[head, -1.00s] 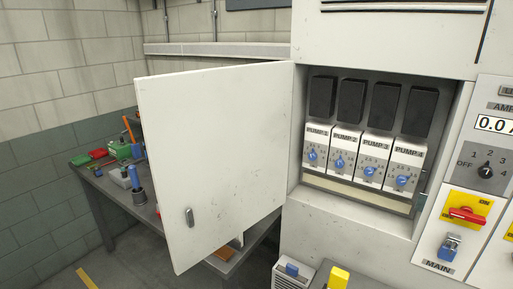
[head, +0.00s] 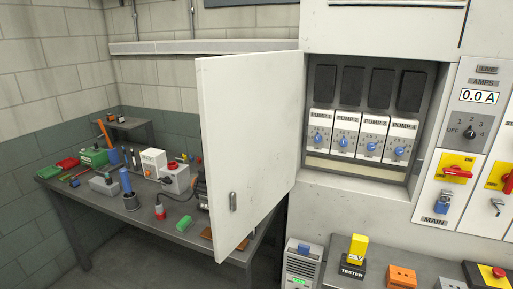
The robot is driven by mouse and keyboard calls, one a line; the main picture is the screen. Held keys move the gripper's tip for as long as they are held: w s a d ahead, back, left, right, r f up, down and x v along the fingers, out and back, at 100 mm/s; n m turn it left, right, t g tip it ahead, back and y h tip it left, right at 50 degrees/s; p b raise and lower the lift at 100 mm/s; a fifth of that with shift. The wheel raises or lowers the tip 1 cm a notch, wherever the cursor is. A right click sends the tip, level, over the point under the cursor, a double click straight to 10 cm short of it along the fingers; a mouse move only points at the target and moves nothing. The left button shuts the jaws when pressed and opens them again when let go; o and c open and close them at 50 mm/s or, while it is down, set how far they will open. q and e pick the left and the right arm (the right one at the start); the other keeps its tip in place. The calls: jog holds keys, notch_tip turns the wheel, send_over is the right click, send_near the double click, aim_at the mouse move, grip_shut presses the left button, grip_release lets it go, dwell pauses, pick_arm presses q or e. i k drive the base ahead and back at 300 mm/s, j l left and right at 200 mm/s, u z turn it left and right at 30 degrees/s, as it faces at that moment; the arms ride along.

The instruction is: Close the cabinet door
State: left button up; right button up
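The white cabinet door (head: 245,150) stands wide open, hinged at the left side of the cabinet opening and swung out toward me. A small grey handle (head: 233,201) sits low near its free edge. Inside the open cabinet (head: 415,172) are several white pump modules in a row, labelled from PUMP 1 (head: 319,133) on the left, each with a blue knob and a black block above. Neither of my grippers shows in the head view.
A workbench (head: 110,215) with tools stands behind the door at left. Below the cabinet, a grey surface holds a yellow tester (head: 356,248) and an orange block (head: 401,276). Right of the opening is a panel with an amps display (head: 480,97) and a red main switch (head: 457,172).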

aim_at(249, 104)
jog(key=i+j+z, duration=0.4)
jog(key=j+z, duration=0.2)
jog(key=i+j+z, duration=0.1)
jog(key=j+z, duration=0.2)
jog(key=j, duration=0.2)
jog(key=i+j+z, duration=0.1)
jog(key=j+z, duration=0.5)
jog(key=j, duration=0.25)
jog(key=i+j+z, duration=0.1)
jog(key=j, duration=0.35)
jog(key=k+j+z, duration=0.2)
jog(key=k, duration=0.35)
jog(key=k+j, duration=0.1)
jog(key=j, duration=0.15)
jog(key=k+j+z, duration=0.15)
jog(key=i+j, duration=0.05)
jog(key=j, duration=0.05)
